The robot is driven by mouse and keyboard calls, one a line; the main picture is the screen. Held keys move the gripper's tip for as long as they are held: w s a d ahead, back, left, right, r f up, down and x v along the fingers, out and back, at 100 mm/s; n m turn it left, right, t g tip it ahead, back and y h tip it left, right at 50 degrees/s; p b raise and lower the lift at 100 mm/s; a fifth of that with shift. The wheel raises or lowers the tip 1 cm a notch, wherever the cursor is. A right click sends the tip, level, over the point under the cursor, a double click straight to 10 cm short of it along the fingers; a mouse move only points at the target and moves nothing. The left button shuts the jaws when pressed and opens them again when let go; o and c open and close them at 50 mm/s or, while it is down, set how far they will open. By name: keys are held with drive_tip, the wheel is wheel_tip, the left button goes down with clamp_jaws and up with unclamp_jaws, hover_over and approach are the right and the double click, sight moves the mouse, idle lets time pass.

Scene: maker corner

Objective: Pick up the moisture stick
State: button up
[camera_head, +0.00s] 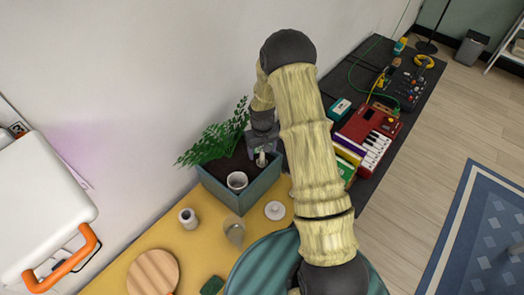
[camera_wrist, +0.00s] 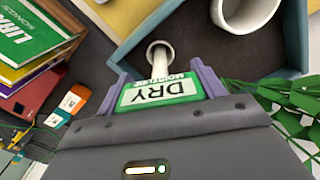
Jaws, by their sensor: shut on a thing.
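The moisture stick (camera_wrist: 160,93) has a green and white head reading "DRY" and a pale shaft with a round, ring-like end. It sits between the two purple fingers of my gripper (camera_wrist: 166,84), which is shut on its head. In the head view the stick's pale part (camera_head: 261,159) shows below my gripper (camera_head: 263,143), over the soil of the blue-grey planter (camera_head: 238,199). I cannot tell whether its tip touches the soil.
A white cup (camera_head: 237,181) stands in the planter, beside a leafy green plant (camera_head: 212,146). A red keyboard (camera_head: 369,133) and books (camera_head: 348,152) lie to the right. A small white pot (camera_head: 188,218) and a round wooden board (camera_head: 153,273) are on the yellow surface.

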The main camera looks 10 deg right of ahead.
wheel_tip(320, 180, up, 10)
drive_tip(key=b, duration=0.3)
drive_tip(key=shift+f+b, duration=0.2)
drive_tip(key=shift+b, duration=0.1)
drive_tip(key=shift+a, duration=0.1)
drive_tip(key=shift+s+r+p, duration=0.15)
drive_tip(key=shift+r+p, duration=0.2)
drive_tip(key=shift+r, duration=0.15)
drive_tip(key=shift+r+p, duration=0.45)
drive_tip(key=shift+r, duration=0.1)
wheel_tip(320, 180, up, 6)
drive_tip(key=p, duration=0.4)
drive_tip(key=shift+r+p, duration=0.25)
drive_tip(key=shift+p, duration=0.1)
idle(0.3)
